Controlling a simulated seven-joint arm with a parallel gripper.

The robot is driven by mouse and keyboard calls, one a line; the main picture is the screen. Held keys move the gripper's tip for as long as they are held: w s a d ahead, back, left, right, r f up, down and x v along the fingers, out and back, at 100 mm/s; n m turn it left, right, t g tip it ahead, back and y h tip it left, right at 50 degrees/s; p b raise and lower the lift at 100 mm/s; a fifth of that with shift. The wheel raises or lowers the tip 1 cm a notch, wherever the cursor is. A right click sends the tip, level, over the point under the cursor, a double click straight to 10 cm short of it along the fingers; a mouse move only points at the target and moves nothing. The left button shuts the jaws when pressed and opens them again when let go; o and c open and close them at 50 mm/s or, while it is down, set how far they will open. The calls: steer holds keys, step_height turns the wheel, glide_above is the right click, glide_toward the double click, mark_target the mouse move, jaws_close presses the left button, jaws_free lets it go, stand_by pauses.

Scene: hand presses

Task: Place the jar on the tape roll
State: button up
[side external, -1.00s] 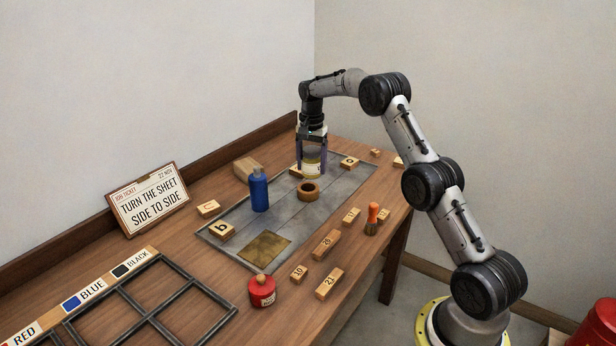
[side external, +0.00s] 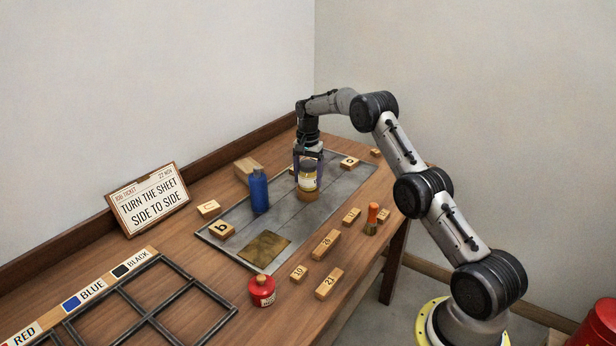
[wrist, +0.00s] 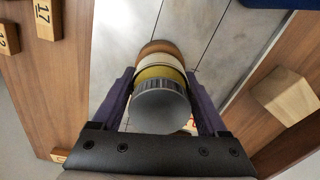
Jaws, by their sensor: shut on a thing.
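The jar (side external: 308,180) has a grey lid, a pale label and yellowish contents. My gripper (side external: 308,172) is shut on it and holds it upright. The tape roll (side external: 308,195), a brown ring on the grey metal plate (side external: 330,205), is mostly hidden under the jar in the side view. In the wrist view the jar's grey lid (wrist: 162,106) faces the camera between my two purple fingers (wrist: 160,100). The brown roll (wrist: 160,48) shows just past the jar's far edge. I cannot tell whether jar and roll touch.
A blue bottle (side external: 259,191) stands on the plate left of the jar. A wooden block (side external: 249,169) sits behind it. An orange-handled brush (side external: 372,218), lettered blocks, a red jar (side external: 262,291) and a dark divided frame (side external: 150,305) lie around.

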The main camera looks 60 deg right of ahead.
steer(key=o, duration=1.5)
steer(key=shift+o, duration=0.2)
steer(key=shift+r, duration=0.1)
step_height(320, 180, up, 12)
steer(key=shift+r, duration=0.1)
steer(key=s+a+r+n+t, duration=0.3)
steer(key=s+a+r+n, duration=0.5)
steer(key=s+a+r, duration=0.95)
steer(key=s+a+f+n+t, duration=0.1)
steer(key=s+a+f+n, duration=0.2)
steer(key=s, duration=0.7)
steer(key=s+a+f+n+t, duration=0.1)
steer(key=s+a+f+n, duration=0.3)
steer(key=s+a, duration=0.3)
steer(key=s+f, duration=0.1)
steer(key=s, duration=0.2)
steer(key=shift+a+f+t, duration=0.15)
steer(key=shift+f+t, duration=0.15)
steer(key=shift+f, duration=0.1)
